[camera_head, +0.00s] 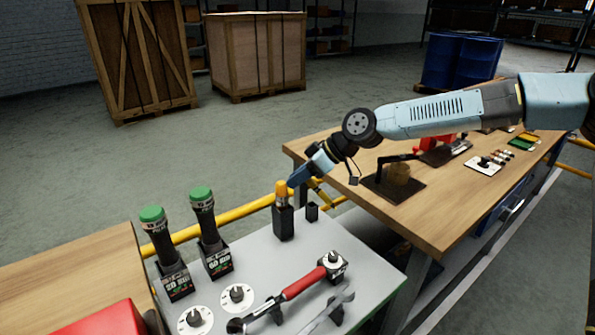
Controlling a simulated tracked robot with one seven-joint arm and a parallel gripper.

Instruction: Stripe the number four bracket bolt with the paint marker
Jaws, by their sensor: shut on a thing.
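An orange-topped stick, which looks like the paint marker (281,192), stands upright in a black block holder (284,223) on the grey tabletop. My gripper (294,182) reaches down from the upper right. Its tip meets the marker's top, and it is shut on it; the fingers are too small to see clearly. The number four bracket bolt cannot be made out.
Two green-capped tools (207,232) stand left of the marker. A small black holder (312,211) stands to its right. A red-handled wrench (303,284) lies in front, with round white dials (237,297) beside it. A yellow rail (245,215) runs behind.

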